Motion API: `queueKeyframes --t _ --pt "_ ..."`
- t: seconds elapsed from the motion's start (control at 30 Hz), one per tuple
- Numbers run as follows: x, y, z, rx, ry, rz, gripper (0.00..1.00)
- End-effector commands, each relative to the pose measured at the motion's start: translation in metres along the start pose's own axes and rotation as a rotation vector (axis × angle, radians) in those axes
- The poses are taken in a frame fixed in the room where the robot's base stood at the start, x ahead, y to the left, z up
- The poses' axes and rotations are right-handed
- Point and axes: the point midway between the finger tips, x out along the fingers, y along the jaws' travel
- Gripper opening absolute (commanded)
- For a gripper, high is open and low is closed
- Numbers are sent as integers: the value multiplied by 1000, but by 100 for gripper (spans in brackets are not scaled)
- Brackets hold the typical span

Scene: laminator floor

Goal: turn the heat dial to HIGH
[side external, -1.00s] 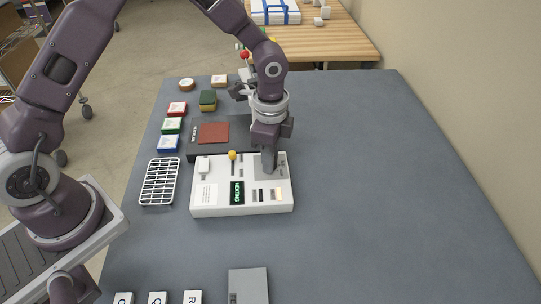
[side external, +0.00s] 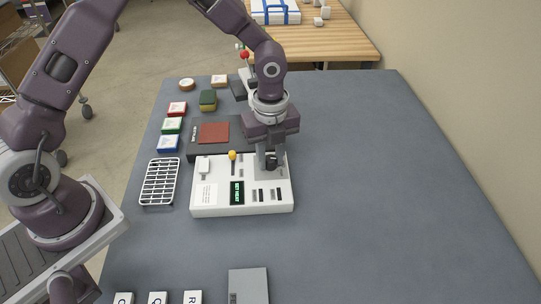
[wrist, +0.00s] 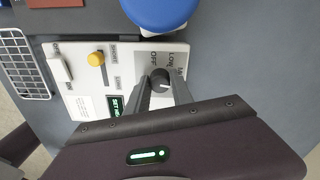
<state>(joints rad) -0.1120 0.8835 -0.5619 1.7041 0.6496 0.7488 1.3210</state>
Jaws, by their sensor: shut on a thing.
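The white laminator control box (side external: 205,209) stands on the grey table, with a grey dial plate at its right rear. It also shows in the wrist view (wrist: 75,75). The dark heat dial (wrist: 160,76) sits on this plate, with OFF and LOW readable around it; the label at the right is partly cut off by the view's angle. My gripper (side external: 270,163) points down and is shut on the dial, with a finger on each side in the wrist view (wrist: 160,88). The dial's pointer is hidden, so its setting cannot be told. The green display (side external: 237,193) appears to read SET HEAT.
A yellow-knobbed lever (side external: 232,155) and a white switch (side external: 204,165) stand left of the dial. A white wire rack (side external: 160,182) lies at the left. A blue rounded thing (wrist: 162,12) shows beyond the dial in the wrist view. The table's right side is clear.

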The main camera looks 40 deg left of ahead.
Motion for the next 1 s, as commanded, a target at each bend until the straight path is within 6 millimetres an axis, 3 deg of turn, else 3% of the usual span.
queueKeyframes --t 0.5,1.0 --pt "-1 -1 0 401 -1 -3 0" --pt "-1 -1 0 535 -2 -2 0"
